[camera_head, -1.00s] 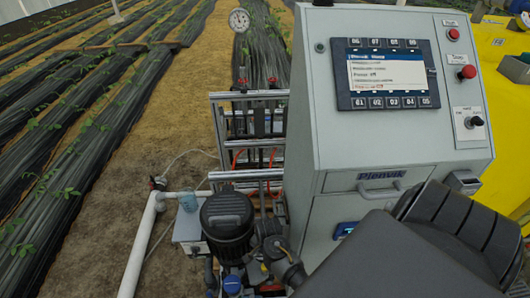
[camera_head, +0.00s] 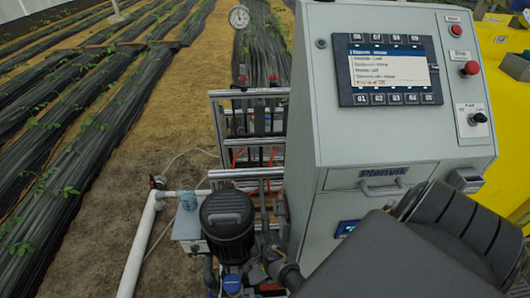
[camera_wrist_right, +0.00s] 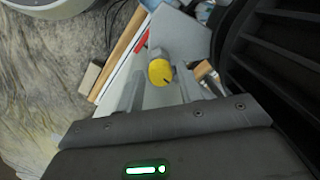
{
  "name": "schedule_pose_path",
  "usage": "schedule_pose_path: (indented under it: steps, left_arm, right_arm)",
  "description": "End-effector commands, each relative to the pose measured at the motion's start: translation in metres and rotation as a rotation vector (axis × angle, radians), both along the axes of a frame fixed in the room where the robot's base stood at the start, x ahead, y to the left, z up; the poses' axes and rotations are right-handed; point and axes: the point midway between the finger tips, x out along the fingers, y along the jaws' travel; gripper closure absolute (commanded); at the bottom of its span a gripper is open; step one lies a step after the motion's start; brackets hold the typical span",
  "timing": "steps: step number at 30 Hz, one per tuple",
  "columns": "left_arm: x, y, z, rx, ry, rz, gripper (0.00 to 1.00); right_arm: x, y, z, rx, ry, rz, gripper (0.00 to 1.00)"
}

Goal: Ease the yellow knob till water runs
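The yellow knob (camera_wrist_right: 160,72) shows in the right wrist view, a round cap with a dark mark on its face, on a grey fitting. My right gripper (camera_wrist_right: 159,80) has its two grey fingers apart, one on each side of the knob in this view. I cannot tell whether either finger touches it. In the head view my right arm covers the lower right, and the knob and right gripper are hidden. My left gripper is in neither current view. No running water is visible.
A grey control cabinet (camera_head: 395,135) with a lit screen (camera_head: 390,70) stands at the centre right. A gauge (camera_head: 239,17) stands behind.

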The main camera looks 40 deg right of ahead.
Motion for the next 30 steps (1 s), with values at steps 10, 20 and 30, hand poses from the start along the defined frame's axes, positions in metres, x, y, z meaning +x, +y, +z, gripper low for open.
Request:
schedule_pose_path:
  steps: [10, 20, 30]
  left_arm:
    - [0.001, 0.000, 0.000, 0.000, -0.001, 0.000, 0.00]
    - [0.001, 0.000, 0.009, 0.000, -0.001, 0.000, 0.00]
    - [0.001, 0.000, 0.028, 0.000, -0.001, 0.000, 0.00]
  right_arm:
    - [0.000, 0.000, 0.000, 0.000, 0.000, 0.002, 0.97]
    - [0.000, -0.001, 0.002, -0.001, 0.002, 0.106, 0.97]
    - [0.001, -0.001, 0.003, -0.002, 0.001, 0.398, 0.97]
